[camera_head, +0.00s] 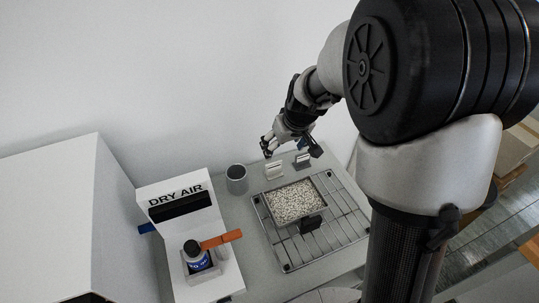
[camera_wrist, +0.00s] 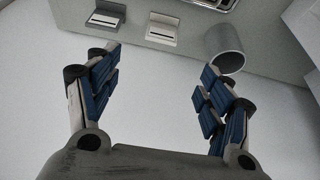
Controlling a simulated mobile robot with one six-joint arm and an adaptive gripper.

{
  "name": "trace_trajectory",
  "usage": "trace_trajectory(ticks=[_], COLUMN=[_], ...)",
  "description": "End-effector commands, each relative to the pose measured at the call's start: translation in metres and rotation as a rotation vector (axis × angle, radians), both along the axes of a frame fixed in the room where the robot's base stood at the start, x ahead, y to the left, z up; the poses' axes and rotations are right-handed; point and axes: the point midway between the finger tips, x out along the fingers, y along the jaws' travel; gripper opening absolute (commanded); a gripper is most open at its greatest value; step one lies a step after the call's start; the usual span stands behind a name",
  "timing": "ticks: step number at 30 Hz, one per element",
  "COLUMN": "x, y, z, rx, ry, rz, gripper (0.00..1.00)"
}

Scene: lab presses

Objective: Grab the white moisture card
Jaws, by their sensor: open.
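A small white piece (camera_head: 274,170) stands near the back of the grey bench, with a darker grey one (camera_head: 303,160) to its right. In the wrist view the white piece (camera_wrist: 162,29) shows a pale flat edge along its front, and the grey one (camera_wrist: 105,16) is to its left. Which part is the white moisture card I cannot tell for sure. My gripper (camera_head: 268,147) is above and just behind the white piece, apart from it. In the wrist view its fingers (camera_wrist: 160,78) are spread wide with nothing between them.
A grey cup (camera_head: 237,180) stands left of the white piece; in the wrist view it is near the right finger. A wire rack (camera_head: 340,235) with a tray of pale granules (camera_head: 295,201) is in front. A DRY AIR station (camera_head: 190,240) with an orange handle stands left. A white wall is behind.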

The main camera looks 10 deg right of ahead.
Motion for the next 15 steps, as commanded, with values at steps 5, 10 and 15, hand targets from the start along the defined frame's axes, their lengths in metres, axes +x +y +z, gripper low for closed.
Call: trace_trajectory(ticks=[5, 10, 15], x=[0.014, 0.028, 0.036], y=[0.003, 0.006, 0.008], z=[-0.042, -0.075, -0.094], rx=[0.0, 0.0, 0.001], ry=[0.005, 0.003, 0.002], rz=[-0.001, 0.0, -0.001], gripper=[0.73, 0.73, 0.73])
